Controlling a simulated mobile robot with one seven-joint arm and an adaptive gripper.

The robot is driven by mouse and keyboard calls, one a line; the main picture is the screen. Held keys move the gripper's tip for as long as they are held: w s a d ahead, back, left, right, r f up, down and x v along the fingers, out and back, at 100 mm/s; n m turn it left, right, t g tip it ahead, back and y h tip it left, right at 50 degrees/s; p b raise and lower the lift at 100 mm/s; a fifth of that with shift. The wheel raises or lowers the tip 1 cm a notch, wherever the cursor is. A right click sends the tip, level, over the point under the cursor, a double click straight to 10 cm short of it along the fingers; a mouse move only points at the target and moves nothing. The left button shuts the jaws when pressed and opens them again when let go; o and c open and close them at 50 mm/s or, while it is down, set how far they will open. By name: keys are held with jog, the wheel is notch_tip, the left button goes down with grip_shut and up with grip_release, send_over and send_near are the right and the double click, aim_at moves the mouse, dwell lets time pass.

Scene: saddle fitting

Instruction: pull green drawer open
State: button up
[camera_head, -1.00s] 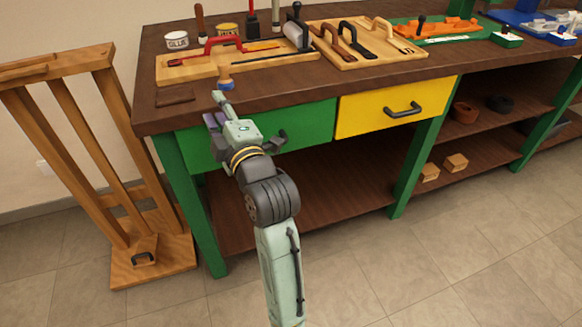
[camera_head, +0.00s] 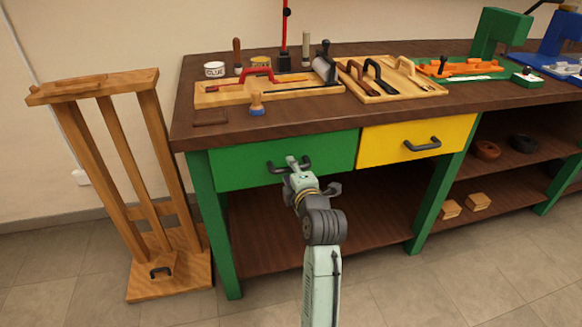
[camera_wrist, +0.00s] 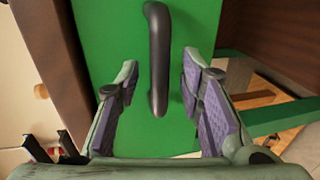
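The green drawer (camera_head: 240,164) is at the left under the workbench top, and its front looks flush with the bench. Its dark handle (camera_head: 276,167) sits mid-front, partly hidden by my arm. In the wrist view the green drawer front (camera_wrist: 100,40) fills the middle, with the black handle (camera_wrist: 157,60) running upright. My gripper (camera_wrist: 160,105) is open, its purple-padded fingers one on each side of the handle's lower part. Gaps show between both pads and the handle. My gripper also shows in the head view (camera_head: 293,170) in front of the drawer.
A yellow drawer (camera_head: 390,145) with a dark handle is to the right. The bench top (camera_head: 330,112) holds tools on wooden boards. A wooden rack (camera_head: 150,180) stands at the left. A shelf (camera_head: 300,230) lies below. The floor in front is clear.

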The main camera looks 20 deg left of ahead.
jog(key=shift+x, duration=0.8)
jog(key=shift+c, duration=0.4)
grip_shut()
